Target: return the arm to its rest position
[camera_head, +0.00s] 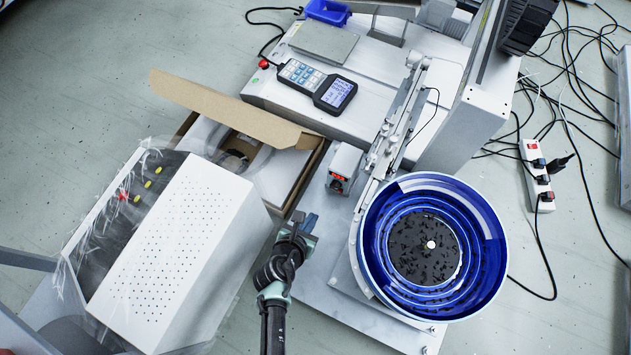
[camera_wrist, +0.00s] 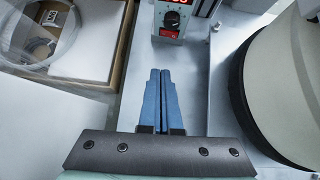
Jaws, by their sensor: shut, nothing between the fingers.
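My gripper (camera_head: 305,221) shows in the lower middle of the head view, at the end of my dark arm. In the wrist view its two blue fingers (camera_wrist: 160,98) lie side by side and touching, with nothing between them. The fingers are above the metal base plate (camera_wrist: 218,110), between the cardboard box and the round feeder. Just beyond the fingertips stands a small control box with a red display (camera_head: 342,170); it also shows at the top of the wrist view (camera_wrist: 171,22).
A blue bowl feeder (camera_head: 482,215) stands to the right, close to my gripper. An open cardboard box (camera_head: 235,110) and a white perforated machine casing (camera_head: 180,250) stand to the left. A handheld controller (camera_head: 318,84) lies behind. A power strip (camera_head: 537,175) and cables lie on the right floor.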

